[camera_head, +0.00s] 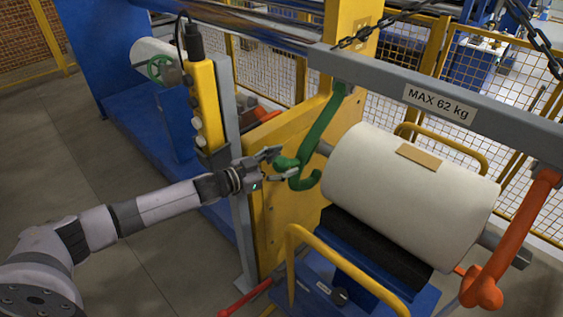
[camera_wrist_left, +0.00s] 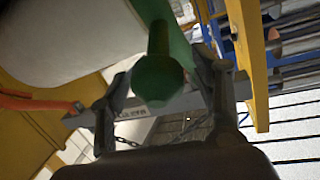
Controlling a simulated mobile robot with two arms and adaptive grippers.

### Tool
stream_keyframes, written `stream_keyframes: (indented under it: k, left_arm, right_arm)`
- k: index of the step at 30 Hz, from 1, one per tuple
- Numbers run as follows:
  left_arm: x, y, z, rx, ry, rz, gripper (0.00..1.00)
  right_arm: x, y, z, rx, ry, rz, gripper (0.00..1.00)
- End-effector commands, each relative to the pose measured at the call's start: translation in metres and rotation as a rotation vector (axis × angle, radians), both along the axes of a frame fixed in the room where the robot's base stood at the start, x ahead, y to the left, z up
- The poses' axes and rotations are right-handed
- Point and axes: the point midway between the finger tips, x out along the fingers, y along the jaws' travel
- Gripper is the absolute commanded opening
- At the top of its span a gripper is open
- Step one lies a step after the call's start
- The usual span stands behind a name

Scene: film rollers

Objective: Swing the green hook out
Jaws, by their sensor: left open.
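The green hook (camera_head: 318,137) hangs from the grey beam (camera_head: 385,80) at the left end of the white film roll (camera_head: 410,193). Its lower end curves, and a rounded green knob sticks out toward my gripper. My left gripper (camera_head: 283,162) is open at this knob. In the left wrist view, the knob (camera_wrist_left: 158,79) lies between the two spread fingers, with visible gaps on either side. Whether either finger touches it I cannot tell. My right gripper is not in view.
An orange hook (camera_head: 510,240) hangs at the roll's right end. A yellow control box (camera_head: 204,105) on a grey post stands close beside my left wrist. The blue cart (camera_head: 355,262) with a yellow handle (camera_head: 340,265) is under the roll. Open floor lies at the left.

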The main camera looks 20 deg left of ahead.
Motion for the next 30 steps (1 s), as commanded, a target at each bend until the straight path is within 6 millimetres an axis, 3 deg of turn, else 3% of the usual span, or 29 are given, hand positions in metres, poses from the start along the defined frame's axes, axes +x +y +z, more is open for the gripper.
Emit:
stream_keyframes:
  k: [7, 21, 30]
  left_arm:
    - [-0.009, 0.006, -0.001, 0.001, 0.004, 0.002, 0.58]
    - [-0.079, 0.048, 0.009, 0.001, 0.006, -0.001, 0.58]
    - [-0.099, 0.061, 0.013, 0.0, 0.002, 0.0, 0.58]
  right_arm:
    - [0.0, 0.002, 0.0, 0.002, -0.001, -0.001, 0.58]
    - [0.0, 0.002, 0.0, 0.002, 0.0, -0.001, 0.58]
    - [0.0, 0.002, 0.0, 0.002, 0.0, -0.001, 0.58]
